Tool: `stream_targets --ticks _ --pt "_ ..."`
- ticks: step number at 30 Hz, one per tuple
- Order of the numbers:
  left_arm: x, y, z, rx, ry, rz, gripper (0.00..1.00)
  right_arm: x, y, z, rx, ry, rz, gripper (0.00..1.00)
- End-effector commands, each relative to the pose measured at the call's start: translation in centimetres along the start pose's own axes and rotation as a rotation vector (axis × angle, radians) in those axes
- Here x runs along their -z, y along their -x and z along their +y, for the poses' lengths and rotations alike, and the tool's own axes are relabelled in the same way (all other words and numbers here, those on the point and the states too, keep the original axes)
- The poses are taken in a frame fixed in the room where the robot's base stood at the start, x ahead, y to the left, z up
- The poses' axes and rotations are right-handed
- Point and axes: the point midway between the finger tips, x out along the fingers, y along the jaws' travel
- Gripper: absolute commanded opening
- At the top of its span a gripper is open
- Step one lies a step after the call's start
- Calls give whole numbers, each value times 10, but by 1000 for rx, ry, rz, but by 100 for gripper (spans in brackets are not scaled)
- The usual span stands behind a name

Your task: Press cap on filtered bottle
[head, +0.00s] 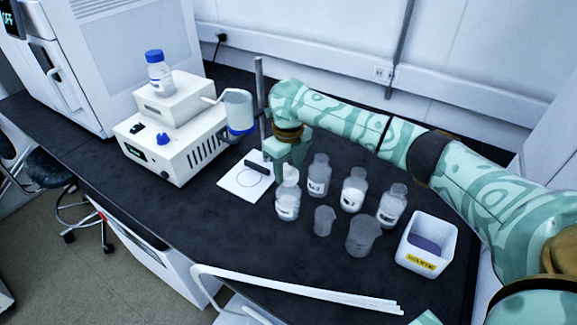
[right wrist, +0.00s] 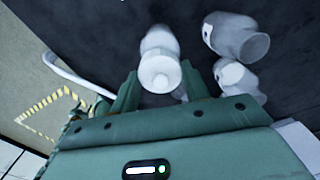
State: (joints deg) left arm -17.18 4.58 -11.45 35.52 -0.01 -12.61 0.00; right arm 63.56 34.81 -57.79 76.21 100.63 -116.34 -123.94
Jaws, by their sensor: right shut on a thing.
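My right gripper (head: 289,174) points down over a clear bottle (head: 287,206) with white contents and a dark label, in the front left of the bottle group. Its fingers are closed around a pale cap (head: 290,181) at the bottle's mouth. In the right wrist view, the pale round cap (right wrist: 160,79) sits between the two fingers, in line with the bottle (right wrist: 159,42) below it. The bottle looks upright. I cannot tell whether the cap is fully seated. My left gripper is not in view.
Clear bottles (head: 319,176) (head: 353,190) (head: 391,205) stand close to the right. Two beakers (head: 324,221) (head: 363,237) are in front. A white bin (head: 426,244) is at right. A stand rod (head: 259,85) and white plate (head: 236,184) are left, near a white instrument (head: 175,145).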

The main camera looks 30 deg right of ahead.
Motion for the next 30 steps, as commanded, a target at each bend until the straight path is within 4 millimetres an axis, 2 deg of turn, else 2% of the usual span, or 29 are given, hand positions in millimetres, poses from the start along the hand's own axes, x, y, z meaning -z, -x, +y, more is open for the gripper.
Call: stream_targets --ticks 30 --pt "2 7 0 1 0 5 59 0 -1 0 0 1 1 24"
